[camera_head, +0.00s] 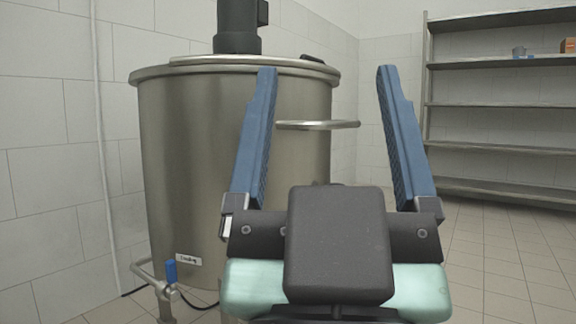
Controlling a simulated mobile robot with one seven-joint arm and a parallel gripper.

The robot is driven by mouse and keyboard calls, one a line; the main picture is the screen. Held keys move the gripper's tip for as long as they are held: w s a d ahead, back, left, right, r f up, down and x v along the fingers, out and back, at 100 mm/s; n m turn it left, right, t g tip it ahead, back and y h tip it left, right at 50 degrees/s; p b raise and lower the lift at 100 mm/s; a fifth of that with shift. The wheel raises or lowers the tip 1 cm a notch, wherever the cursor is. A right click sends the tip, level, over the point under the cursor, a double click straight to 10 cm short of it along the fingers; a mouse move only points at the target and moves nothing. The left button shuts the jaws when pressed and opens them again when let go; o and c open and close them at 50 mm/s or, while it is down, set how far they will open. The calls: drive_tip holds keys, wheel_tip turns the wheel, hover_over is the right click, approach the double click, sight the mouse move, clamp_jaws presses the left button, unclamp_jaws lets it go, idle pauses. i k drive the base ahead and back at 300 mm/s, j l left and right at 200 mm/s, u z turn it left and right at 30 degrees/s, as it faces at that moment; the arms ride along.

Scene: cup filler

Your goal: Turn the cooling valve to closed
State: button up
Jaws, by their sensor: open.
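The cooling valve (166,289) is at the lower left, at the foot of a large steel tank. It has a blue handle (171,271) that points up, and a metal pipe runs into it. A small white label (188,260) on the tank wall above it seems to read "Cooling". My gripper (326,72) is in front of the tank, up and to the right of the valve. Its two blue fingers are wide apart with nothing held between them. It is well away from the valve.
The steel tank (190,160) fills the left middle, with a dark motor (238,28) on its lid and a metal handle (318,125) on its side. A tiled wall is close on the left. Metal shelves (500,104) stand at the right. The tiled floor at right is clear.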

sight(171, 293)
drive_tip(key=i+j+u, duration=0.15)
drive_tip(key=i, duration=0.35)
drive_tip(key=i+j+u, duration=0.1)
drive_tip(key=i, duration=0.35)
